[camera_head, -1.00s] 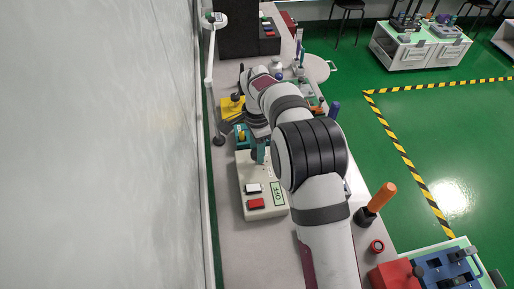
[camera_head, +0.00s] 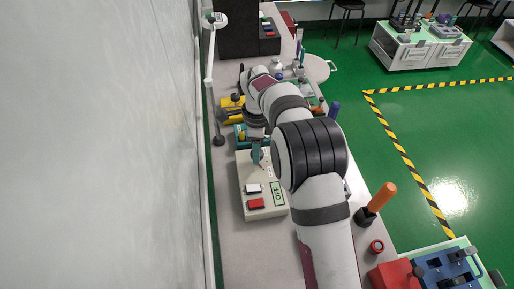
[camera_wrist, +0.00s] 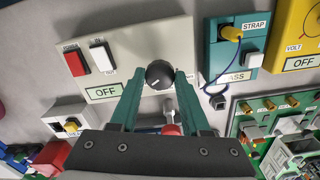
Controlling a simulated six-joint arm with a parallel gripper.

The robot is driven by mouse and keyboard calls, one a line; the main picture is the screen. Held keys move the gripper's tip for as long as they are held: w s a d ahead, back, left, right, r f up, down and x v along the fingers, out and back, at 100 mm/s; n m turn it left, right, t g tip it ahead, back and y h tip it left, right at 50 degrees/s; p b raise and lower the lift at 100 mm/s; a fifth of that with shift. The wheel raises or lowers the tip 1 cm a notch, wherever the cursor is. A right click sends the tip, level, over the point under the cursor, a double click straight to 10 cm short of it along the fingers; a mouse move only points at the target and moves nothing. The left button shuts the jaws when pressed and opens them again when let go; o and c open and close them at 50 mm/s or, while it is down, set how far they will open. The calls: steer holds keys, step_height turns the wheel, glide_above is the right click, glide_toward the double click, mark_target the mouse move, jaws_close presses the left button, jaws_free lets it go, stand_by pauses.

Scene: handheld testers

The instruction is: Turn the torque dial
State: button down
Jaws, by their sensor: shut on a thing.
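The torque dial (camera_wrist: 158,73) is a round black knob with a white pointer mark on a cream tester box (camera_wrist: 122,52). In the wrist view the teal fingers of my gripper (camera_wrist: 161,80) stand on either side of the knob, shut on it. The box (camera_head: 249,176) lies on the bench in the head view, with a red switch (camera_head: 255,203), a white switch (camera_head: 253,188) and an OFF panel (camera_head: 278,194). There, my gripper (camera_head: 258,157) points down at the box's far end and the knob is mostly hidden.
A teal STRAP tester (camera_wrist: 236,48) with a yellow plug and dark lead stands beside the box. A yellow VOLT tester (camera_wrist: 297,30) and a green board (camera_wrist: 262,122) are close by. A silver and red part (camera_wrist: 171,122) lies between my fingers in view, below the knob.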

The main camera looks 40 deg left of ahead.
steer(key=shift+c, duration=1.9)
jaws_free()
step_height(320, 180, up, 16)
steer(key=shift+f, duration=0.1)
